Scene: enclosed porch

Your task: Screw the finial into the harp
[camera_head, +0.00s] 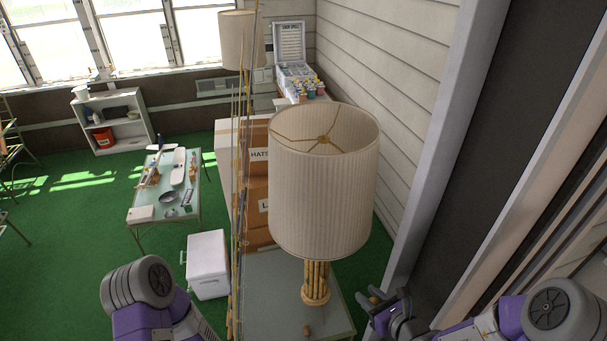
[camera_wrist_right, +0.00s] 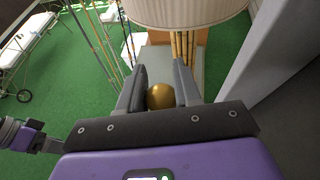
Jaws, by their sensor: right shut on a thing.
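The lamp's pleated cream shade (camera_head: 322,195) stands upright on a bamboo-like base (camera_head: 316,283) on a small glass-topped table (camera_head: 270,290). Inside the shade's open top, the brass-coloured top fitting (camera_head: 323,140) shows at the centre of the spokes; the rest of the harp is hidden by the shade. My right gripper (camera_head: 387,298) is right of the lamp base and below the shade. In the right wrist view, its fingers (camera_wrist_right: 159,92) are shut on the round gold finial (camera_wrist_right: 160,97). My left arm shows at the lower left, but its gripper is out of view.
Tall thin rods (camera_head: 238,200) stand just left of the lamp. Cardboard boxes (camera_head: 257,195) are stacked behind it. A wall and door frame (camera_head: 450,140) rise close on the right. A white cooler (camera_head: 208,265) stands on the green floor at left.

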